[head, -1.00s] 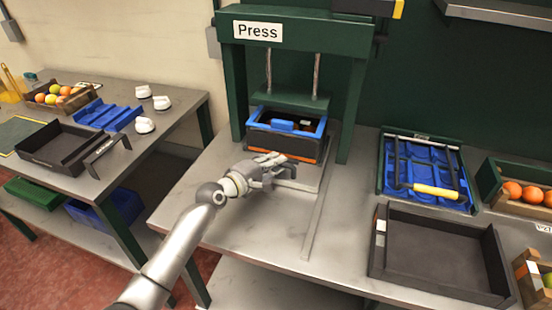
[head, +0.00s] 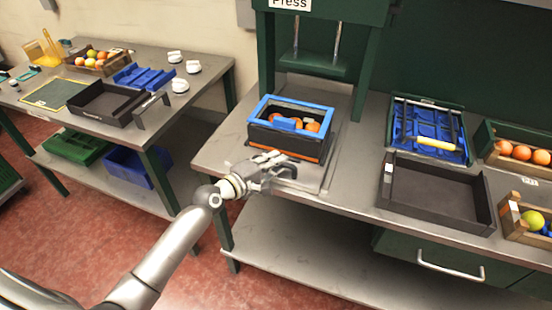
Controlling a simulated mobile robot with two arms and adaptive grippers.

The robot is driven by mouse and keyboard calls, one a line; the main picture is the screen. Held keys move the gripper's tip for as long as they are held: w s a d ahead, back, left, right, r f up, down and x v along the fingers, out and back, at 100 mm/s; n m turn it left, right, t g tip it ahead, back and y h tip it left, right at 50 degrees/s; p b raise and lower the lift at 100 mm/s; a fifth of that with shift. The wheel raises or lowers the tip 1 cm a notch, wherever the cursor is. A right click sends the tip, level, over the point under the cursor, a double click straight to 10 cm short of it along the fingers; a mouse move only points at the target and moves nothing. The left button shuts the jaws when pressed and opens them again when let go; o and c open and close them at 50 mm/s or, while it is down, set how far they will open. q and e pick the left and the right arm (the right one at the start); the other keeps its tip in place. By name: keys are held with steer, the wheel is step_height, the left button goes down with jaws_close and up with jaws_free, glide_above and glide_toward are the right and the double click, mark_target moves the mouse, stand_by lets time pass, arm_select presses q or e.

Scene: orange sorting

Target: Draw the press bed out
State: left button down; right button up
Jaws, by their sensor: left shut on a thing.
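The green press (head: 371,75) stands at the back of the metal workbench, its plate (head: 312,64) raised. The press bed (head: 318,176) is a flat grey slab drawn forward from under it. On the bed sits a dark crate with a blue rim (head: 292,101), holding oranges and a blue piece. The crate is in front of the raised plate. My left gripper (head: 280,168) is shut at the bed's front edge, apparently on its handle, which the fingers mostly hide. My right gripper is not in view.
To the right are a blue rack with a yellow handle (head: 437,143), an empty dark tray (head: 435,208) and wooden crates of fruit (head: 520,152). A second table (head: 206,82) stands left across a gap. Red floor (head: 190,250) lies in front.

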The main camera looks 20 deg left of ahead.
arm_select(q)
steer(key=shift+s+f, duration=0.2)
steer(key=shift+s, duration=0.1)
steer(key=c, duration=1.8)
jaws_free()
steer(key=o, duration=0.3)
steer(key=shift+s+r, duration=0.15)
steer(key=shift+s, duration=0.05)
steer(key=shift+o, duration=0.2)
steer(key=shift+a, duration=0.1)
steer(key=v, duration=1.2)
